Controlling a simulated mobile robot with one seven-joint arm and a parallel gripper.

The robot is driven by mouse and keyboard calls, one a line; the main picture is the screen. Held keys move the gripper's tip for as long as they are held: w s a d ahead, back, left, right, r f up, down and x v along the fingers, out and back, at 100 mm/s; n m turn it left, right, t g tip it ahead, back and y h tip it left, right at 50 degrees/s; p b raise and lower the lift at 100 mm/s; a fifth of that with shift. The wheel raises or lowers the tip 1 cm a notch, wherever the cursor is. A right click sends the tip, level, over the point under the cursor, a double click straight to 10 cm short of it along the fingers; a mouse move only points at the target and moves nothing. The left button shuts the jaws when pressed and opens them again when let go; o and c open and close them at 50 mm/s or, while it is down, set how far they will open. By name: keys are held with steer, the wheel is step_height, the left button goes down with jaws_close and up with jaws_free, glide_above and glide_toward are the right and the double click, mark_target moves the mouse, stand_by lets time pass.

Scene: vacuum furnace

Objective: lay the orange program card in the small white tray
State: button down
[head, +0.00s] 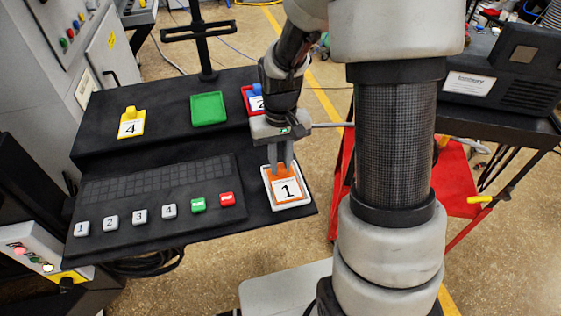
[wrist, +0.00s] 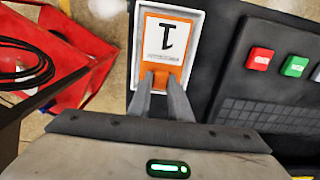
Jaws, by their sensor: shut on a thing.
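The orange program card (head: 288,189), marked with a 1, is at the right end of the black desk's lower level. It lies within the outline of the small white tray (head: 307,202), whose rim shows around it. My gripper (head: 283,167) is above the card's far edge, shut on its orange tab. In the wrist view the fingers (wrist: 164,80) meet the tab of the card (wrist: 170,40), with the white tray rim (wrist: 199,45) around it. I cannot tell whether the card touches the tray floor.
A yellow card 4 (head: 131,124), a green tray (head: 208,109) and a blue card 2 in a red tray (head: 246,99), partly hidden by my arm, are on the upper level. A keypad panel (head: 155,190) with several buttons lies left of the white tray.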

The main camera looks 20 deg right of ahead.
steer(key=shift+f, duration=0.15)
steer(key=c, duration=1.6)
jaws_free()
